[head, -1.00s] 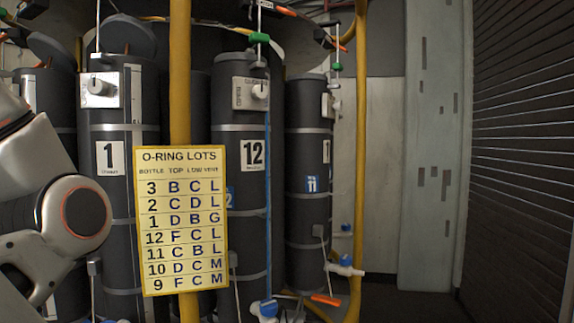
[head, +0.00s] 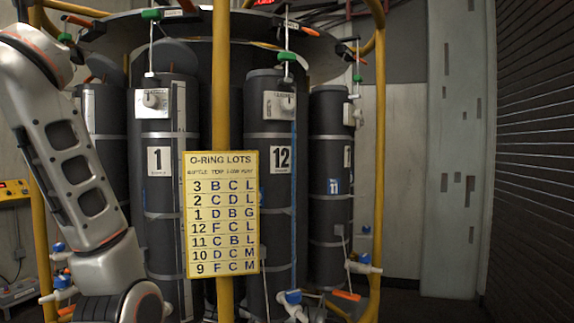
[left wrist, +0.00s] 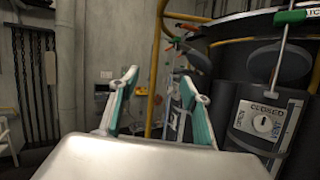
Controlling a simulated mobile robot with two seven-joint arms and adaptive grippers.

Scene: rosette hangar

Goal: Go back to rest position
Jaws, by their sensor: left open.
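My left arm (head: 75,180) stands on the left side of the head view, with its gripper out of that picture. In the left wrist view my left gripper (left wrist: 160,80) is open, its two teal-lined fingers apart with nothing between them. The fingers point toward a yellow post and a wall behind. My right gripper is in neither view.
A ring of dark bottles, including bottle 1 (head: 160,215) and bottle 12 (head: 269,200), stands ahead behind yellow posts (head: 379,150). A yellow O-ring lots sign (head: 222,212) hangs in front. A yellow box (head: 14,189) is on the left wall. Dark slatted wall (head: 535,150) is at right.

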